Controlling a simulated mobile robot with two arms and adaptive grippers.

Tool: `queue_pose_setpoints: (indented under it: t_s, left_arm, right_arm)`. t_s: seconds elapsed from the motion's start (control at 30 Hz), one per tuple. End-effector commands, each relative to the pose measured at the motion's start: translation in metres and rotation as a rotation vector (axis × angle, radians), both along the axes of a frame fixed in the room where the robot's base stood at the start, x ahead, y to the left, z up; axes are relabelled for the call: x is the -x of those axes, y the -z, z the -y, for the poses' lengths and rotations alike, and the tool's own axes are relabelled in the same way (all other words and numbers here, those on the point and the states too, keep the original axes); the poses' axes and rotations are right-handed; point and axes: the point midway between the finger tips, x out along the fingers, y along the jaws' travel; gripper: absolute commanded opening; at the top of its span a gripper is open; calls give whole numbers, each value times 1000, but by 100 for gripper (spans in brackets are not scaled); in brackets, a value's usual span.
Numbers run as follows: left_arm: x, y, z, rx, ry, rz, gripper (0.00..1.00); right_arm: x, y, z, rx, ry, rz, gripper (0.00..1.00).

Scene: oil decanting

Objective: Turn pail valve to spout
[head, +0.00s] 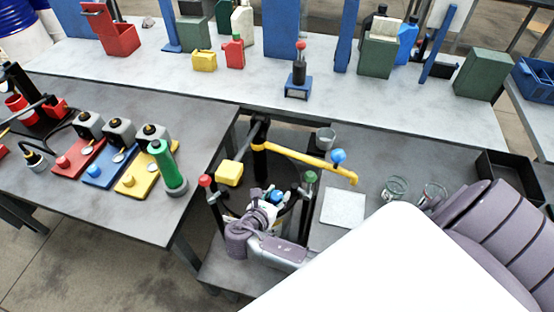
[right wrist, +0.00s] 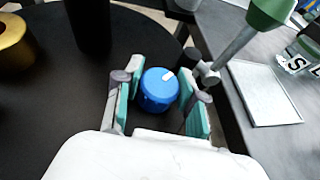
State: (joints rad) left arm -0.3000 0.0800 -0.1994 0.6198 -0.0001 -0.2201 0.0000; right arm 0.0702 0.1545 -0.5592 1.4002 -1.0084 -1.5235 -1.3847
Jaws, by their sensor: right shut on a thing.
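The blue valve knob (right wrist: 160,88) has a white mark pointing up and slightly right. It sits over the round black pail top (right wrist: 45,110). My right gripper (right wrist: 158,100) has teal-padded fingers on both sides of the knob and is shut on it. In the head view the right gripper (head: 268,210) reaches down to the blue knob (head: 276,196) between posts. A yellow spout pipe (head: 305,158) runs from a black post to the right and bends down at its end.
A green-topped lever (head: 311,177) and red-topped lever (head: 206,181) stand beside the pail. A square plate (head: 343,208), glass beakers (head: 396,187) and a grey cup (head: 325,138) are to the right. A green cylinder (head: 166,168) stands on the left table.

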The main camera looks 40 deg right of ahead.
Motion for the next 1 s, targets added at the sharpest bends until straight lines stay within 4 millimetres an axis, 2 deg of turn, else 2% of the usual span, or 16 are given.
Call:
queue_pose_setpoints:
  t_s: [0.07,0.1,0.17,0.43,0.57,1.0]
  left_arm:
    - [0,0,0,0,0,0,63]
    - [0,0,0,0,0,0,63]
    - [0,0,0,0,0,0,63]
    - [0,0,0,0,0,0,63]
    - [1,0,0,0,0,0,63]
    - [0,0,0,0,0,0,63]
  right_arm:
    - [0,0,0,0,1,0,5]
    - [0,0,0,0,0,1,43]
    - [0,0,0,0,0,1,51]
    - [0,0,0,0,0,1,51]
    - [3,-3,-7,-2,-1,-1,51]
    - [41,-36,-77,-4,-1,1,51]
